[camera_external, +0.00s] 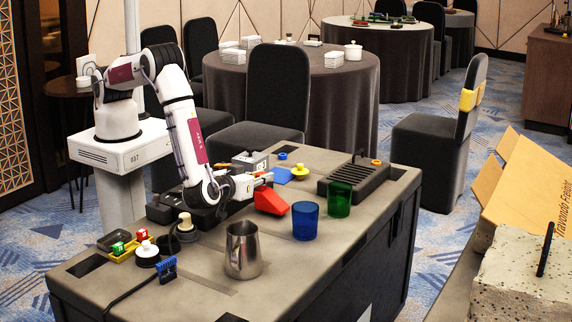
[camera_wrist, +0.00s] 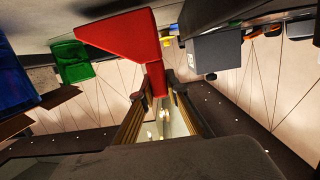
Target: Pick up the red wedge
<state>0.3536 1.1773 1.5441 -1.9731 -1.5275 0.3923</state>
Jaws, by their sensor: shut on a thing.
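The red wedge (camera_external: 270,201) is at the tip of my gripper (camera_external: 262,181), over the middle of the dark table. In the wrist view the red wedge (camera_wrist: 122,38) shows its broad part at the top, and its narrow part runs down between the two fingertips of my gripper (camera_wrist: 156,82). My gripper is shut on that narrow part. I cannot tell whether the wedge's underside touches the tabletop.
A blue cup (camera_external: 305,221) and a green cup (camera_external: 339,200) stand just right of the wedge. A metal pitcher (camera_external: 243,250) stands in front. A grey box (camera_external: 251,162) and a blue piece (camera_external: 282,176) lie behind. A black slotted tray (camera_external: 356,179) is at the right.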

